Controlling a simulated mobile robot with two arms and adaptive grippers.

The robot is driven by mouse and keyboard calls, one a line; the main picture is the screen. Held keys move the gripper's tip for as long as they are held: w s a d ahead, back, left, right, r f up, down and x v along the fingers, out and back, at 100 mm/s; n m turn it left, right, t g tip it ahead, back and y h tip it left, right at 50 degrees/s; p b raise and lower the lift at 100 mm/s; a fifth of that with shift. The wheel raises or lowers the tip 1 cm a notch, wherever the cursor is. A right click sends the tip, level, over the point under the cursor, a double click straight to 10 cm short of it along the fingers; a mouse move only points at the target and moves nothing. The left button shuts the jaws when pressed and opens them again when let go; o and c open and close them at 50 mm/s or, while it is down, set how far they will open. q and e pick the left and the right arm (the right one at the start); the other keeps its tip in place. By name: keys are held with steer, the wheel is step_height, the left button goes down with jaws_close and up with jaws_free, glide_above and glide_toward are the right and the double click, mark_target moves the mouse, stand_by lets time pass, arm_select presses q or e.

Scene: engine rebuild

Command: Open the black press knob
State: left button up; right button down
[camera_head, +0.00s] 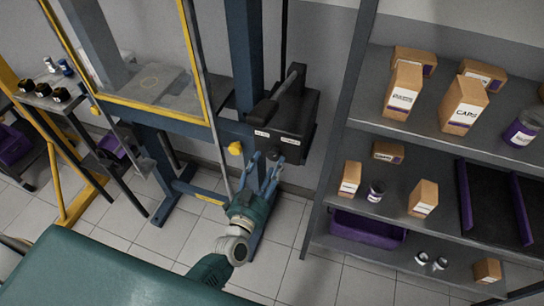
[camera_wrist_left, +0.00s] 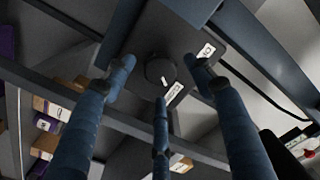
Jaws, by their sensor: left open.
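The black press knob (camera_wrist_left: 160,71) is a round dark dial with a small white mark, on the face of a dark box, in the left wrist view. In the head view the box (camera_head: 293,118) is mounted on the blue press frame and bears two white labels; the knob (camera_head: 273,154) shows small and dark above my fingers. My left gripper (camera_head: 264,168) is open just below the box. In the left wrist view its blue fingers (camera_wrist_left: 160,88) spread around the knob, one at each side and one below; I cannot tell whether they touch it. My right gripper is not in view.
A grey shelf unit (camera_head: 335,140) with cartons, jars and purple bins stands close on the right. The blue press frame (camera_head: 245,55) with a yellow-edged clear guard (camera_head: 135,45) is behind and left. A green padded surface (camera_head: 100,275) is at lower left. Tiled floor is clear between.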

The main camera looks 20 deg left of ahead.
mark_target(272, 158)
arm_select(q)
steer(key=shift+w+d, duration=0.1)
steer(key=shift+w, duration=1.55)
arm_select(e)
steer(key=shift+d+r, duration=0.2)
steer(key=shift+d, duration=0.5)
arm_select(q)
steer(key=c, duration=1.1)
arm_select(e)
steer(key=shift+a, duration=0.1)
